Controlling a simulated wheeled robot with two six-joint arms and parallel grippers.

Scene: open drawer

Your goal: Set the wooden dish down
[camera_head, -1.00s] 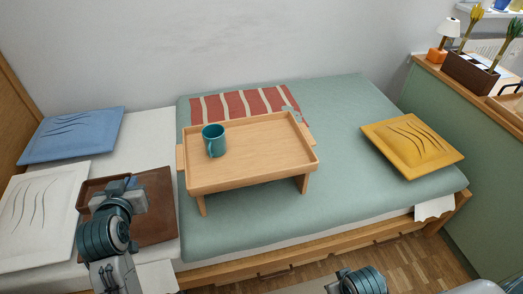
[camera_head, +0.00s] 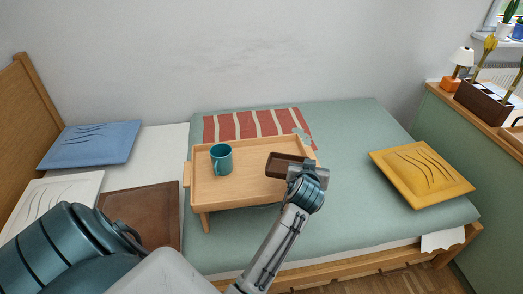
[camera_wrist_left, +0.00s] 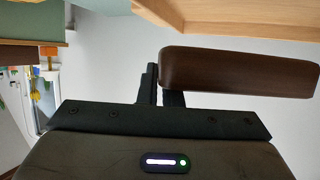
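The wooden dish (camera_head: 283,162) is small, dark brown and rectangular, over the right end of the wooden bed tray (camera_head: 236,199). My left gripper (camera_head: 298,168) is shut on the dish's right end. The left wrist view, which is upside down, shows the dish (camera_wrist_left: 240,72) at the fingers (camera_wrist_left: 160,84), with a gap between it and the tray (camera_wrist_left: 240,18), so it is held above the tray. It looks about level. A teal mug (camera_head: 221,160) stands on the tray's left part. My right gripper is not in view.
The tray stands on a green bed (camera_head: 360,140). Behind it lies a red striped cloth (camera_head: 225,127). The tray top between mug and dish is clear.

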